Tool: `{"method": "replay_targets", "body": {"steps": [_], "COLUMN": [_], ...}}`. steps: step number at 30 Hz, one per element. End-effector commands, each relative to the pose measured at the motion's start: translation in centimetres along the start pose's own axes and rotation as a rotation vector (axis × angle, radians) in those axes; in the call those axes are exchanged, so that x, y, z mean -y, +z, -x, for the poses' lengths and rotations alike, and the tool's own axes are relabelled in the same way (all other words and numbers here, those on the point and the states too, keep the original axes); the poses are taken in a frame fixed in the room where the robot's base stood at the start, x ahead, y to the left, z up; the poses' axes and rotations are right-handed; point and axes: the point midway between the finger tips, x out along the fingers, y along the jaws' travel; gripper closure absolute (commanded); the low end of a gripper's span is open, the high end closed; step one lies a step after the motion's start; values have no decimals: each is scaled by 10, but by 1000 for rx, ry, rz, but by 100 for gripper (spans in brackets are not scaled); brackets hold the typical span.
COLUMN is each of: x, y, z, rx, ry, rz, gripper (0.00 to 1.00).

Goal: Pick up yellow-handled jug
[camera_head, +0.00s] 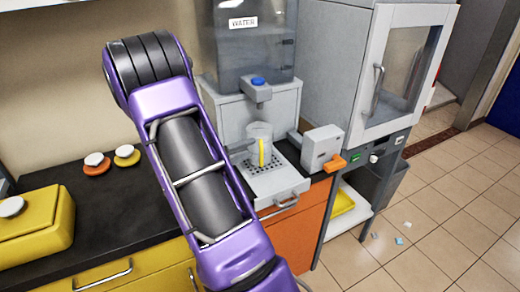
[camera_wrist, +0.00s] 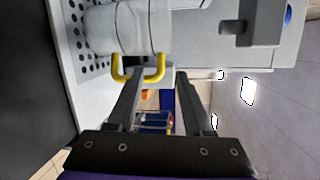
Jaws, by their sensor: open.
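No object is held between the fingers. I cannot make out my gripper in the head view.
The water dispenser (camera_head: 250,40) and its tap (camera_head: 256,90) stand over the jug. A grey box with an orange part (camera_head: 322,148) is right of the tray. A glass-doored cabinet (camera_head: 404,75) stands farther right. A yellow case (camera_head: 35,228) sits on the dark counter (camera_head: 125,205).

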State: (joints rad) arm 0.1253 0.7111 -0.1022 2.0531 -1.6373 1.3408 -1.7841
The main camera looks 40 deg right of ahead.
Motion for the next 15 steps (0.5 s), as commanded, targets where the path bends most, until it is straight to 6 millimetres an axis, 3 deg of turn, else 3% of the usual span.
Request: {"method": "replay_targets", "body": {"steps": [6, 15], "x": [0, 1], "y": [0, 1], "z": [-33, -38], "rx": [-3, -1], "ry": [0, 0], "rz": [0, 0], "gripper": [49, 49]}}
